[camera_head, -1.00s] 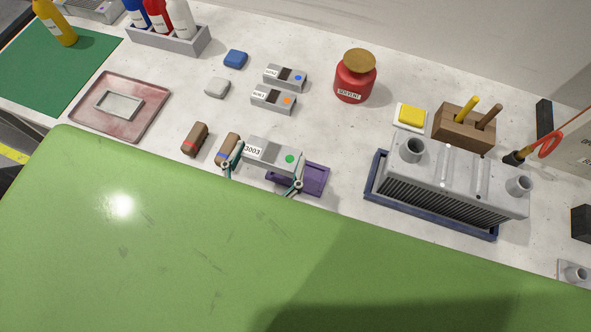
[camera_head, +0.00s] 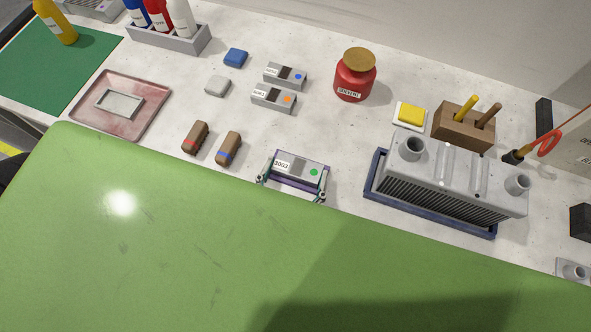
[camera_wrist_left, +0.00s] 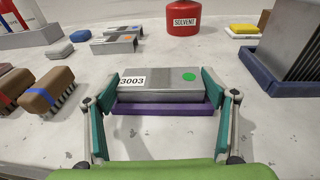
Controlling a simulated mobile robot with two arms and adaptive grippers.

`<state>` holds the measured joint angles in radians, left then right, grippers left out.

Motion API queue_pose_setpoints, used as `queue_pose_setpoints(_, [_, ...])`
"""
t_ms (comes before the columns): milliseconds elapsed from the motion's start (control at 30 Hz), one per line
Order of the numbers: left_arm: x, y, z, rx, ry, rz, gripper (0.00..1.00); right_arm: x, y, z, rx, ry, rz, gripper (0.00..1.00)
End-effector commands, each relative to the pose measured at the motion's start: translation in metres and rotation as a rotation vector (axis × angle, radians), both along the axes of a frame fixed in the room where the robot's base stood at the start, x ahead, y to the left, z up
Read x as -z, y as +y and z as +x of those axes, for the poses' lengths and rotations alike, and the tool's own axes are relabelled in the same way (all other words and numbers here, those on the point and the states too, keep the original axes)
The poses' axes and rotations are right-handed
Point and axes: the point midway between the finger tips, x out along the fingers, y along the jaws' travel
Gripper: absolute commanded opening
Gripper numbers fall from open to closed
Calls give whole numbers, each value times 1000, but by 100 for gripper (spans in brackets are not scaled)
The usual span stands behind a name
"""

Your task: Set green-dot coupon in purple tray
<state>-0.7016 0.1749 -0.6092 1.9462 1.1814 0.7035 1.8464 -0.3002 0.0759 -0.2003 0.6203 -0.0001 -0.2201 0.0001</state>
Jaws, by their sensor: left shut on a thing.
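The green-dot coupon (camera_head: 296,166) is a grey block with a white number label and a green dot. It sits over the purple tray (camera_head: 287,183), within its outline; I cannot tell whether it touches the tray floor. My left gripper (camera_head: 292,191) is shut on the coupon, one finger at each end. In the left wrist view the coupon (camera_wrist_left: 160,86) is between the teal finger pads of the gripper (camera_wrist_left: 158,92), with the purple tray wall (camera_wrist_left: 165,109) just below and in front. My right gripper is not in view.
Two brown brushes (camera_head: 229,148) lie left of the tray. Two other coupons, one with an orange dot (camera_head: 273,97) and one with a blue dot (camera_head: 285,76), lie behind. A red solvent jar (camera_head: 354,77) stands back right. A finned grey housing (camera_head: 450,180) in a blue tray is to the right.

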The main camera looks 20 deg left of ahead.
Motion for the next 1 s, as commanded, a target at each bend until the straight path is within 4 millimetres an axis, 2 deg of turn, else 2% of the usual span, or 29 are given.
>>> queue_pose_setpoints(133, [3,0,0,0,-1,0,52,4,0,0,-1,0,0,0])
queue_pose_setpoints(167, [2,0,0,0,0,0,85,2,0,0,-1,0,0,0])
queue_pose_setpoints(200, [2,0,0,0,0,0,94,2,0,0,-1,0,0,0])
queue_pose_setpoints(633, [0,0,-2,1,1,1,94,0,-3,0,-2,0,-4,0])
queue_pose_setpoints(767, [1,-1,-19,3,3,1,94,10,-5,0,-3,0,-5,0])
queue_pose_setpoints(1000, [-5,-3,-71,4,5,-1,94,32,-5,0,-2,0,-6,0])
